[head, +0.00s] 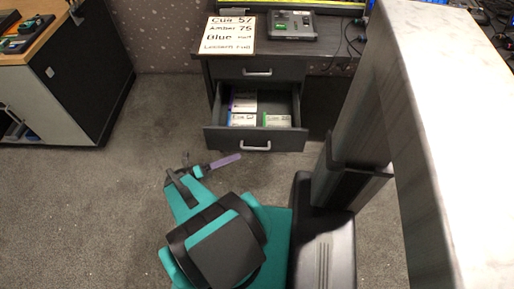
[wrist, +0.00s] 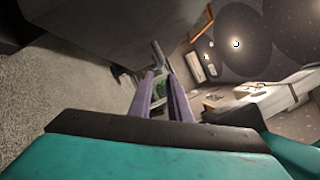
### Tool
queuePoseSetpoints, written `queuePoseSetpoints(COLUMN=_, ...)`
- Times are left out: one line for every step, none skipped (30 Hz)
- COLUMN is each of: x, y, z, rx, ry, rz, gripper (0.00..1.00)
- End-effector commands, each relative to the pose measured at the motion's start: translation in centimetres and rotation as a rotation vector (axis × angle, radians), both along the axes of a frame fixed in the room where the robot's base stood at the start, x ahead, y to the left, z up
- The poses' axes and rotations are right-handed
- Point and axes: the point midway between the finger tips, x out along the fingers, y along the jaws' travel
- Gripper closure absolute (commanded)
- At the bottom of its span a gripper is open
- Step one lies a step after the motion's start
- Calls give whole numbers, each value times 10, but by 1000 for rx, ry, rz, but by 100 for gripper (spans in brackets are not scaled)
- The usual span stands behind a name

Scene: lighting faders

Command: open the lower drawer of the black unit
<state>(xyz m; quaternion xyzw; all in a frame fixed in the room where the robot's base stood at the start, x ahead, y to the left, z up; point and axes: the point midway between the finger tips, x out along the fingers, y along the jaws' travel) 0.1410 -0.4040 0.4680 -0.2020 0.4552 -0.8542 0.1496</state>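The lower drawer (head: 222,138) of the dark unit (head: 287,72) stands pulled out towards me, with several small labelled boxes inside. Its pale bar handle (head: 255,147) is on the front panel. The upper drawer above it, with its own handle (head: 257,72), is shut. My gripper (head: 238,157) is just in front of and left of the lower handle, and looks apart from it. In the wrist view, my two purple fingers (wrist: 161,76) stand apart with a gap and nothing gripped between them. A large dark panel (wrist: 110,35) fills that view's upper left.
A sign (head: 229,36) and a grey control box (head: 291,25) stand on top of the unit. A wood-topped black cabinet (head: 88,70) is at the left. A pale vertical slab (head: 440,120) blocks the right. The carpet (head: 110,200) at left is clear.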

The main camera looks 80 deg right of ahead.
Motion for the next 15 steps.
queuePoseSetpoints(x=-6, y=-2, z=2, rx=0, ry=0, rz=-1, gripper=83)
queuePoseSetpoints(x=-9, y=-3, z=2, rx=0, ry=-1, rz=-1, gripper=83)
queuePoseSetpoints(x=-12, y=-5, z=3, rx=1, ry=-1, rz=-2, gripper=83)
queuePoseSetpoints(x=-15, y=-6, z=4, rx=1, ry=-1, rz=-2, gripper=83)
queuePoseSetpoints(x=-17, y=-8, z=4, rx=1, ry=0, rz=-1, gripper=83)
queuePoseSetpoints(x=-21, y=-9, z=5, rx=0, ry=1, rz=-2, gripper=83)
queuePoseSetpoints(x=-24, y=-11, z=6, rx=0, ry=1, rz=-2, gripper=83)
queuePoseSetpoints(x=-26, y=-12, z=6, rx=1, ry=0, rz=-1, gripper=83)
queuePoseSetpoints(x=-29, y=-14, z=7, rx=1, ry=-1, rz=-1, gripper=83)
queuePoseSetpoints(x=-32, y=-15, z=8, rx=1, ry=0, rz=-1, gripper=83)
queuePoseSetpoints(x=-35, y=-17, z=8, rx=0, ry=-1, rz=-1, gripper=83)
queuePoseSetpoints(x=-38, y=-18, z=9, rx=0, ry=0, rz=-1, gripper=83)
queuePoseSetpoints(x=-40, y=-19, z=10, rx=0, ry=0, rz=0, gripper=83)
queuePoseSetpoints(x=-43, y=-21, z=10, rx=0, ry=-1, rz=-1, gripper=83)
queuePoseSetpoints(x=-47, y=-22, z=11, rx=1, ry=0, rz=-1, gripper=83)
